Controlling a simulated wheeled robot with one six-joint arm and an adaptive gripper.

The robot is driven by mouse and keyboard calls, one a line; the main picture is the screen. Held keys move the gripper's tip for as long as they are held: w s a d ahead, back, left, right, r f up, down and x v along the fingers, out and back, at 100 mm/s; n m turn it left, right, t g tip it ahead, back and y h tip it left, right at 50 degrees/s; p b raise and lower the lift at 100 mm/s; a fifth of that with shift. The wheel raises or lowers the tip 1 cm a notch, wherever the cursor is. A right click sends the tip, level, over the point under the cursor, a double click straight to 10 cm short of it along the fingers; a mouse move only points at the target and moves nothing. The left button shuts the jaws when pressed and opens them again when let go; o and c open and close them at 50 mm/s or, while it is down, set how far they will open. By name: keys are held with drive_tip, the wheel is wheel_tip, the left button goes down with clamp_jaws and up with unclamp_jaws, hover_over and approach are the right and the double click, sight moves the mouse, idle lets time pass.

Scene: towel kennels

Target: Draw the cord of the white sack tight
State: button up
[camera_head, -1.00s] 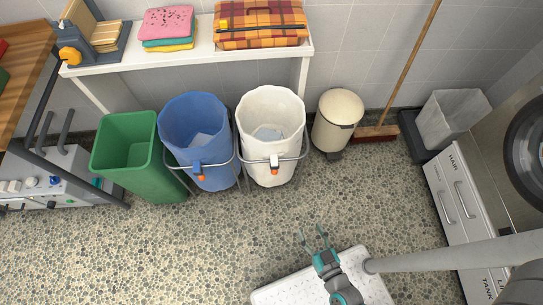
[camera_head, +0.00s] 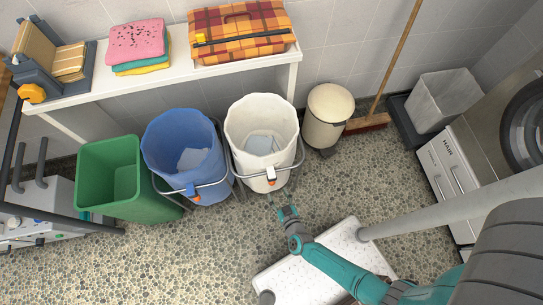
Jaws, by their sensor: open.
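The white sack (camera_head: 236,142) hangs with its mouth wide open in a metal frame, in the middle of the head view. A pale folded cloth lies inside it. At its front is a white cord lock (camera_head: 271,173) with an orange end (camera_head: 271,183) below it. The cord itself is too small to make out. My gripper (camera_head: 279,202) is open and empty, just in front of the sack and a little below the lock in the picture. It appears apart from the lock and the sack.
A blue sack (camera_head: 155,150) in a similar frame and a green bin (camera_head: 108,180) stand left of the white sack. A cream pedal bin (camera_head: 328,115) stands close on its right. A white shelf (camera_head: 150,82) runs behind.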

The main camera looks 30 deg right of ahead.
sight(273, 184)
drive_tip(key=x, duration=0.8)
drive_tip(key=shift+f, duration=0.1)
clamp_jaws()
